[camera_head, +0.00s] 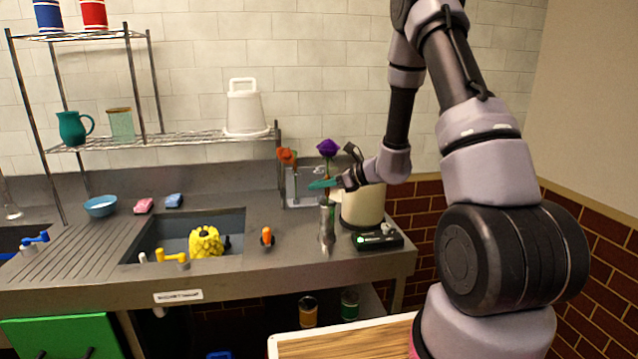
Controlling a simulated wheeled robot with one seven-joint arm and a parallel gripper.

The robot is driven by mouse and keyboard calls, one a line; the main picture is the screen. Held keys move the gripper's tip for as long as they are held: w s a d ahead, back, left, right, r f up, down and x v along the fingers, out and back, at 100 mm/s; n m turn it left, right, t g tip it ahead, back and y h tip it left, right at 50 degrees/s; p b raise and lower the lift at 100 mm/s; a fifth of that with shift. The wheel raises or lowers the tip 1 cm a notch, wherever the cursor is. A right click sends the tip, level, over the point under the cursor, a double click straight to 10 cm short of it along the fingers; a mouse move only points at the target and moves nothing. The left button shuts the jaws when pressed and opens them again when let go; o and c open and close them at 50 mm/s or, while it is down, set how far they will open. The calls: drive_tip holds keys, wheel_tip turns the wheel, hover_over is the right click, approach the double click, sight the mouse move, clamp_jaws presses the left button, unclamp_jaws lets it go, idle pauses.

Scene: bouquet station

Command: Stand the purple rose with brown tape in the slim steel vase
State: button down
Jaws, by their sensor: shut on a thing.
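The purple rose (328,147) is upright above the right part of the steel counter. My gripper (325,184) reaches in from the right and is shut on its stem, below the bloom. The slim steel vase (327,228) stands upright on the counter directly below my gripper in the picture. My gripper hides the lower stem, so I cannot tell whether its end is inside the vase or above it. The brown tape is too small to make out.
An orange rose (288,157) stands behind and left of the vase. A cream canister (363,207) and a dark device (377,238) are close on the right. The sink (165,240) holds a yellow object (206,241). A wire shelf (180,138) rises at the back left.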

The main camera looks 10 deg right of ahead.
drive_tip(key=shift+f, duration=0.1)
drive_tip(key=shift+c, duration=0.6)
unclamp_jaws()
drive_tip(key=shift+d, duration=0.15)
idle(0.4)
drive_tip(key=shift+v, duration=2.4)
drive_tip(key=shift+s, duration=0.1)
drive_tip(key=shift+v, duration=2.5)
